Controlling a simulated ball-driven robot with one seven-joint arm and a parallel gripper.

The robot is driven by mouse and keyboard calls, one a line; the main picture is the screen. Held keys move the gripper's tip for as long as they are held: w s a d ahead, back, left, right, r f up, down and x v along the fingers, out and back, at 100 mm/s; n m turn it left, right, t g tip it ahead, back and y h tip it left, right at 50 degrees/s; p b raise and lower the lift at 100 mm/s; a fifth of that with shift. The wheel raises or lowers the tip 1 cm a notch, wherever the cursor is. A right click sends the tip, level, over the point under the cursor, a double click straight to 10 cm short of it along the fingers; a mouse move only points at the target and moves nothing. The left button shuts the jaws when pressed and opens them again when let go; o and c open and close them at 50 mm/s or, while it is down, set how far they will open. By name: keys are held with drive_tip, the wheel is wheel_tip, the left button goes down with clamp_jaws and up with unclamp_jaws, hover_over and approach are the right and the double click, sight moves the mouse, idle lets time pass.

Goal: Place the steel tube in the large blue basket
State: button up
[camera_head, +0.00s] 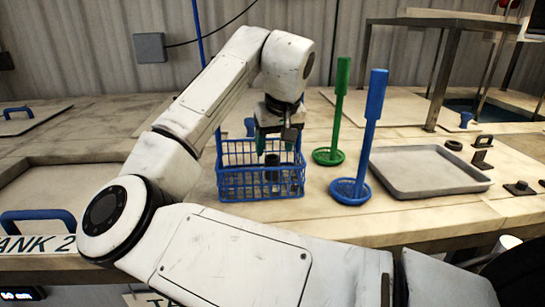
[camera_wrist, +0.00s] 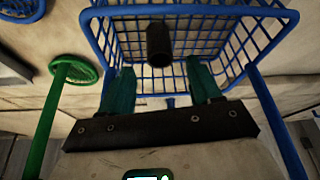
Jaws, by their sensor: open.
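The large blue basket (camera_head: 235,184) is a wire mesh box on the bench, with a tall blue handle. A short dark cylinder (camera_head: 271,174), which looks like the steel tube, is inside the basket. In the wrist view the dark cylinder (camera_wrist: 159,45) stands out against the blue mesh of the basket (camera_wrist: 103,40). My gripper (camera_head: 273,150) points down at the top of the basket. Its green fingers (camera_wrist: 161,84) are spread apart with nothing between them, and the cylinder is clear of them. Whether the cylinder touches the basket floor is hard to tell.
A green dipper (camera_head: 341,95) and a blue dipper (camera_head: 372,130) stand right of the basket. A shallow grey tray (camera_head: 425,172) lies further right, with small dark brackets (camera_head: 481,158) and a dark ring (camera_head: 453,145) beyond. Blue-handled tank lids (camera_head: 90,187) are at the left.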

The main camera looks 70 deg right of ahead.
drive_tip(key=v, duration=0.6)
idle(1.3)
